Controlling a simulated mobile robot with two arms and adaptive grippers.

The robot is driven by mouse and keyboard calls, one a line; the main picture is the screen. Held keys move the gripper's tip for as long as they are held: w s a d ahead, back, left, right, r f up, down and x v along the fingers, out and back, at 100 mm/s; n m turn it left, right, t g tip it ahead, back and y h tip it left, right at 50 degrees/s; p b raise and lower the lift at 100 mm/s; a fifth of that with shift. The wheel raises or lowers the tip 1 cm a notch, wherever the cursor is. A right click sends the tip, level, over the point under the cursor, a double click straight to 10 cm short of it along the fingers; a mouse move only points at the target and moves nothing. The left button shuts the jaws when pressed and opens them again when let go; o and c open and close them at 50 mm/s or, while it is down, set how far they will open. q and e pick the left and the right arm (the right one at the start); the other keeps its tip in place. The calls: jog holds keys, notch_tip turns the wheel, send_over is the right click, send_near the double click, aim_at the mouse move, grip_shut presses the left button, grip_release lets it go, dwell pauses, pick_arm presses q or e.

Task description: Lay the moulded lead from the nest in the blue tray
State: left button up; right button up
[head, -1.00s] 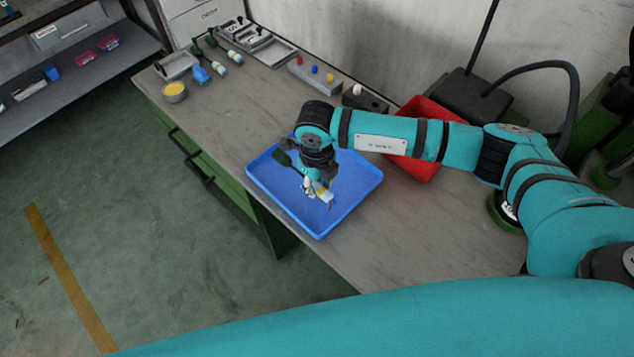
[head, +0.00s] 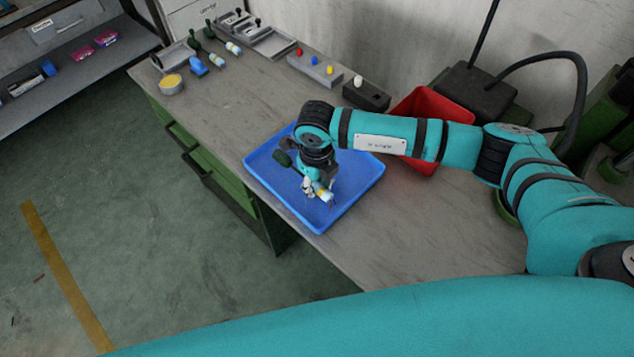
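The blue tray (head: 352,193) lies on the bench near its front edge. My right gripper (head: 309,188) points down over the middle of the tray, inside its rim. The moulded lead (head: 323,194) is at the fingers, which look closed around it. Its white and yellow end shows to the right of the fingers and a dark green part shows to their left. The fingers hide its middle. I cannot tell whether the lead touches the tray floor. My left gripper is out of view.
A red bin (head: 421,165) stands behind my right forearm. Grey fixtures (head: 262,38), a block with coloured buttons (head: 317,68), a dark block (head: 366,94), other leads (head: 216,60) and a yellow-filled pot (head: 171,84) stand farther back. Bench left of the tray is clear.

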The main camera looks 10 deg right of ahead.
jog(key=o, duration=0.4)
notch_tip(320, 180, up, 12)
dwell(0.5)
jog(key=shift+s+a, duration=0.1)
jog(key=shift+s, duration=0.1)
